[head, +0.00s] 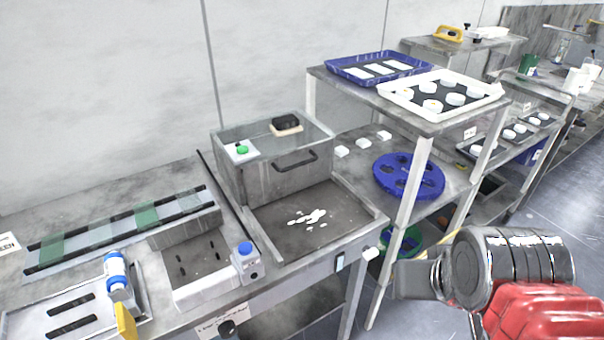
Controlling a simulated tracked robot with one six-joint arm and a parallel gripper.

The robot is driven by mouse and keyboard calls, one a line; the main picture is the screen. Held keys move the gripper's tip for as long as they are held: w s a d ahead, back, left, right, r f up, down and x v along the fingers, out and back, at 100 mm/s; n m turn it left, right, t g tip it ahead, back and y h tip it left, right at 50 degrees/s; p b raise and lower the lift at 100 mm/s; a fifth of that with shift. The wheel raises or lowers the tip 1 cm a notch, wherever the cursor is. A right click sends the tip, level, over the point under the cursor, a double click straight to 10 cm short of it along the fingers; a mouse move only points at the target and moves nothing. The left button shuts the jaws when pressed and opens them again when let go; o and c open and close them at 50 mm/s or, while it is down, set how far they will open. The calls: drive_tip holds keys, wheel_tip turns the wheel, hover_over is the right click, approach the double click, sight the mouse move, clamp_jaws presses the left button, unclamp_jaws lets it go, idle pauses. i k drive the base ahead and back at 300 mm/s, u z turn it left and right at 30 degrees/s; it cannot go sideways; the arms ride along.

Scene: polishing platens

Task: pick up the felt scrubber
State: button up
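My arm's grey and red links show at the lower right, well apart from the block. No gripper fingers can be made out in this view.
A green button (242,150) sits on the box's left. A wet, stained basin (330,239) lies in front. Right of it stands a shelf rack (411,190) with a blue tray (340,71) and white tray (486,101).

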sight(283, 126)
drive_tip(key=u, duration=0.75)
drive_tip(key=i, duration=0.65)
drive_tip(key=u, duration=1)
